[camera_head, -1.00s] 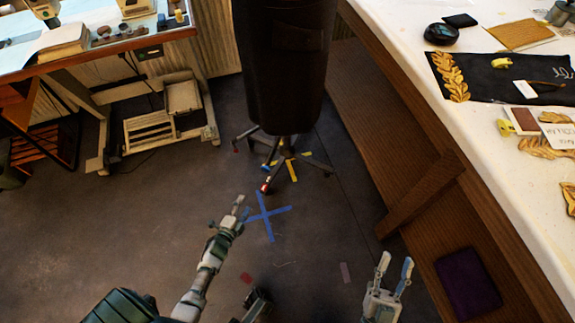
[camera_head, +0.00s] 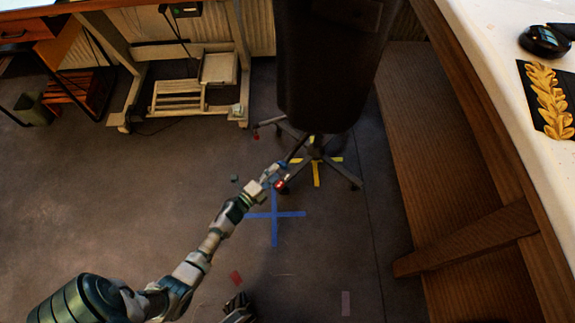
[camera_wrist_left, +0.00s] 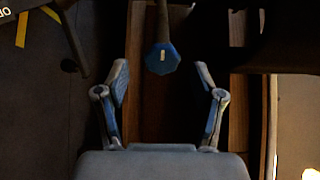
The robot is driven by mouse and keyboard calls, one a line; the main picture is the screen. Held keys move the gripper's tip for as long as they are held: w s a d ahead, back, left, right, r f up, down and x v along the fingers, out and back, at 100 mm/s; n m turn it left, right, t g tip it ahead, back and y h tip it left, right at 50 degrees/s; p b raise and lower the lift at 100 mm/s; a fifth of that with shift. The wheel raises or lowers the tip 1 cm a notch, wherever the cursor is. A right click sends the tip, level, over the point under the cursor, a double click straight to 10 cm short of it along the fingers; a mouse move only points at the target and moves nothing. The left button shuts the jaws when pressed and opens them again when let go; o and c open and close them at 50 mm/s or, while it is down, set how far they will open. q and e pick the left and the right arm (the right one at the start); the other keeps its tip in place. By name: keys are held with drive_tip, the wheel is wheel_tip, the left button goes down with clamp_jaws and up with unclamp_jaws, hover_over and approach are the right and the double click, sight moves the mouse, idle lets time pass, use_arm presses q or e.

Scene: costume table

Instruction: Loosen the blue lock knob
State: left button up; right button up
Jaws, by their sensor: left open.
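The blue lock knob (camera_wrist_left: 162,58) is a faceted blue disc with a small yellow mark, at the end of a dark rod in the left wrist view. My left gripper (camera_wrist_left: 162,78) is open, with one finger on each side of the knob's line. The knob appears just beyond the fingertips, with gaps to both sides and no visible contact. In the head view my left gripper (camera_head: 272,173) reaches to the base of the dark dress form (camera_head: 330,70). The knob is hard to make out there.
The stand's wheeled legs (camera_head: 342,172) spread under the form, one with a red caster. A blue tape cross (camera_head: 275,215) marks the floor. A wooden bench frame (camera_head: 470,240) and white-topped table (camera_head: 500,60) bound the right.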

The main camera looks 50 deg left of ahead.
sight(281, 167)
use_arm(q)
drive_tip(key=w+b, duration=0.1)
drive_tip(key=w, duration=0.2)
drive_tip(key=shift+w+f, duration=0.1)
drive_tip(key=shift+w, duration=0.3)
drive_tip(key=shift+w+a, duration=0.15)
drive_tip(key=shift+w, duration=0.25)
drive_tip(key=c, duration=1.2)
